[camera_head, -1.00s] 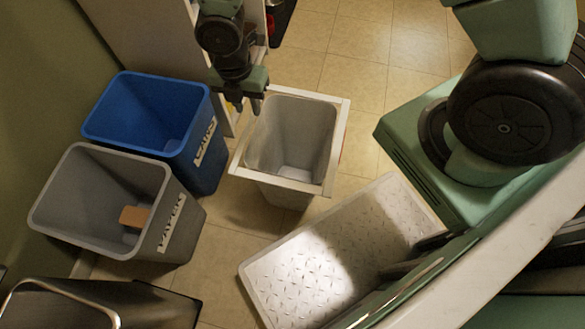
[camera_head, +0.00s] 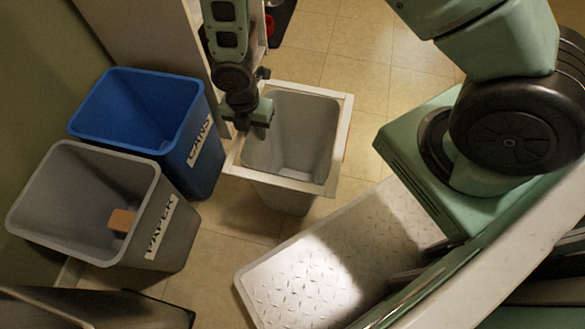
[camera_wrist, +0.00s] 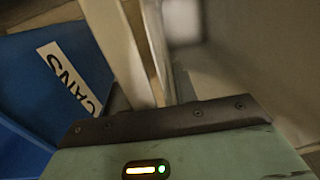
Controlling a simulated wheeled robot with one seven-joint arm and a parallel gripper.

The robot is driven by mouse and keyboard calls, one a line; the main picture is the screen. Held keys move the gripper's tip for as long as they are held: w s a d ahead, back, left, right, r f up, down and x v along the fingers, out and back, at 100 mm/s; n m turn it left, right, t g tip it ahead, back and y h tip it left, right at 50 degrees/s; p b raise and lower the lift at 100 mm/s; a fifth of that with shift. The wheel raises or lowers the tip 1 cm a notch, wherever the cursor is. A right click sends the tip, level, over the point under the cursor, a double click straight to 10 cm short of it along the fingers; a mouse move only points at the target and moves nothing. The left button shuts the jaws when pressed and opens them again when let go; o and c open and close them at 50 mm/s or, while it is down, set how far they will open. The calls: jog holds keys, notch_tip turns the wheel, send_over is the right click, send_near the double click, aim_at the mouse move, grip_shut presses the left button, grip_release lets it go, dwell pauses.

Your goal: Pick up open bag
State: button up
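No open bag can be made out in either view. My gripper (camera_head: 250,124) points down at the left rim of a white-framed grey bin (camera_head: 318,135) in the head view. In the wrist view my gripper (camera_wrist: 150,98) is close over a pale rim (camera_wrist: 118,45), with the grey bin inside to the right. The fingertips are dark and partly hidden, so I cannot tell whether they are apart or closed on the rim. The visible inside of the bin looks empty.
A blue CANS bin (camera_head: 190,165) stands left of my gripper; it also shows in the wrist view (camera_wrist: 25,95). A grey PAPER bin (camera_head: 150,265) holding a brown piece (camera_head: 122,220) is at lower left. Tiled floor (camera_head: 365,75) is clear behind the white-framed bin.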

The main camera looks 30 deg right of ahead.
grip_shut()
